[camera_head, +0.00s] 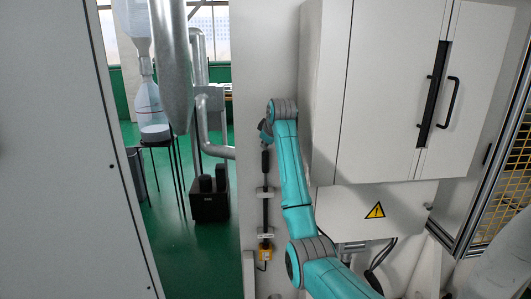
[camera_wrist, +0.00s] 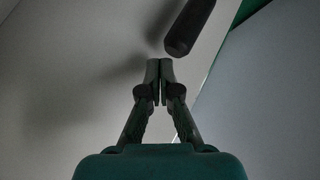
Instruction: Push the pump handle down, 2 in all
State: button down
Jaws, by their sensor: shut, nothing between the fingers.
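The pump is a slim dark upright rod on the pale wall panel in the head view. Its black handle grip (camera_head: 265,162) is at the top, and a yellow-orange part (camera_head: 265,252) is at the bottom. My gripper (camera_head: 265,137) is just above the grip, partly hidden by my turquoise arm. In the wrist view, my gripper (camera_wrist: 160,68) is shut with nothing between its fingertips. The dark rounded end of the grip (camera_wrist: 188,30) shows just above and right of the fingertips, with a small gap in the picture. I cannot tell the true distance or how far down the handle is.
A white cabinet (camera_head: 390,100) with a black door handle (camera_head: 453,102) stands right of the pump. A warning sign (camera_head: 375,210) is below it. Left are an opening with a green floor (camera_head: 195,245), pipes and a bottle on a stand (camera_head: 150,115).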

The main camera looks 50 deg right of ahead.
jog(key=shift+r, duration=0.25)
jog(key=shift+r, duration=2.5)
